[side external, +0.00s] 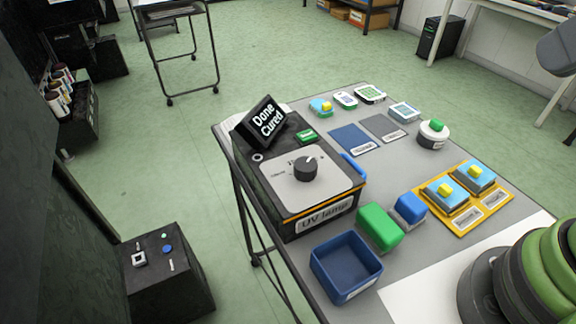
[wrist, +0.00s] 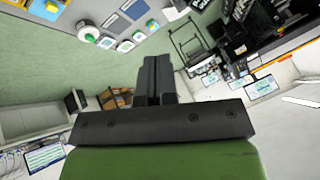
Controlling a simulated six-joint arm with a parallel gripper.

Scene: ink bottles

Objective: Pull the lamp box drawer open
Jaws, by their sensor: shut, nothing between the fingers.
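The lamp box (side external: 297,172) is a black box with an orange trim line and a "UV lamp" label on its front. It stands at the left side of the grey table in the side external view. A round black knob (side external: 306,168) sits on its light top panel, and a tilted sign on it reads "Done Cured" (side external: 267,122). A blue handle (side external: 353,166) is on its right side. The drawer looks shut. My gripper (wrist: 155,72) shows in the wrist view with its black fingers together and empty. It is away from the lamp box; the side external view does not show its fingers.
A blue open bin (side external: 346,266), a green block (side external: 380,227) and a blue block (side external: 410,208) stand close in front of the lamp box. A yellow tray (side external: 467,213) holds two blue-and-yellow items.

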